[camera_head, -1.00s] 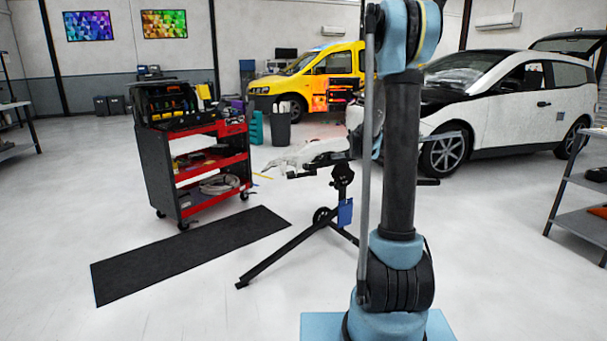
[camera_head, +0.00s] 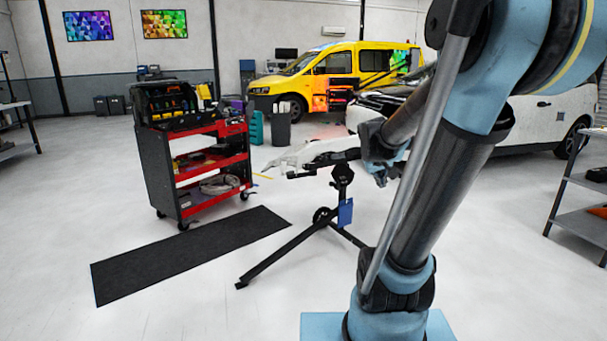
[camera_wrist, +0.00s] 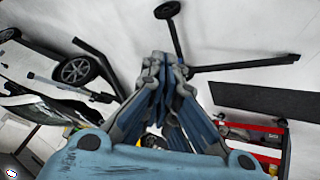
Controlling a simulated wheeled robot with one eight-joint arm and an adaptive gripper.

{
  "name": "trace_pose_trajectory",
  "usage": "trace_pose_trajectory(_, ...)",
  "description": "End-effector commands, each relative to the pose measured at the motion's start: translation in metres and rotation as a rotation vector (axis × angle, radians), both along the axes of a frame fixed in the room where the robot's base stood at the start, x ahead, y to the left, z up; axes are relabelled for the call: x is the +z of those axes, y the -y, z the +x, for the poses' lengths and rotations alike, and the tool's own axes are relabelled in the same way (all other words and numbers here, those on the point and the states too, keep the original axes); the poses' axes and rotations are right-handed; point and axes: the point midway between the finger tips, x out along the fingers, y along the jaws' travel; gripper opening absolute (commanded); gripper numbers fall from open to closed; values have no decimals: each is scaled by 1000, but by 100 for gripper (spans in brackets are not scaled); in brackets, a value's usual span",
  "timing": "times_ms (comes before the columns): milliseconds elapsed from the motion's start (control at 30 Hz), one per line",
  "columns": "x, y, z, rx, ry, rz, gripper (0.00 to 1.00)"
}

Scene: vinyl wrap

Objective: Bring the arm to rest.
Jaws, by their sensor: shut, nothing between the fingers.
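My arm (camera_head: 440,190) rises from its light blue base at the lower right of the head view. Its thick dark link leans to the right, and the upper joint fills the top right corner. The forearm slopes down and left behind it. My gripper (camera_wrist: 165,68) is in the middle of the wrist view, its blue-grey fingers drawn together with nothing between them. In the head view, the blue and dark wrist end shows small beside the stand, partly hidden by my arm links.
A black tripod stand (camera_head: 342,180) holds a white car part (camera_head: 312,152) close to my wrist. A red tool cart (camera_head: 215,130) and black mat (camera_head: 190,252) are left. A white car (camera_head: 548,118) stands behind my arm, and a shelf (camera_head: 583,225) is at the right edge.

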Motion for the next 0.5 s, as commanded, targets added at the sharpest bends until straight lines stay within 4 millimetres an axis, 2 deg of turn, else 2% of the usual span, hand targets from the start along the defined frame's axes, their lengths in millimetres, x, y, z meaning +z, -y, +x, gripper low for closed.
trace_pose_trajectory(33,-6,-4,-19,-6,-23,21,0)
trace_pose_trajectory(100,-14,-9,-42,-15,-55,53,0)
trace_pose_trajectory(500,-70,-47,-171,-47,-250,228,0)
